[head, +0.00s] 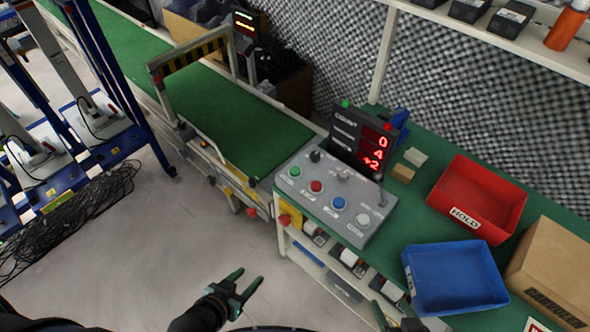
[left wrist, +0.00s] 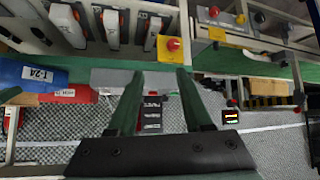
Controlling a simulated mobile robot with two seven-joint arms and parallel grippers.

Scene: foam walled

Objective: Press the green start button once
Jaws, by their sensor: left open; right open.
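The green button (head: 295,171) is at the left end of the grey control box (head: 330,190), which stands on the green bench. A red button (head: 316,186), a blue button (head: 339,203) and a white button (head: 363,220) follow it to the right. My left gripper (head: 240,284) is open and empty, below and left of the box, apart from it. My right gripper (head: 395,318) is open at the bottom edge, partly cut off.
A counter display (head: 360,140) stands behind the buttons, reading 0, 4 and +2. A red bin (head: 478,198), a blue bin (head: 455,278) and a cardboard box (head: 555,270) lie right. A conveyor (head: 235,118) runs left. A red knob (head: 284,219) sticks out at the bench front.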

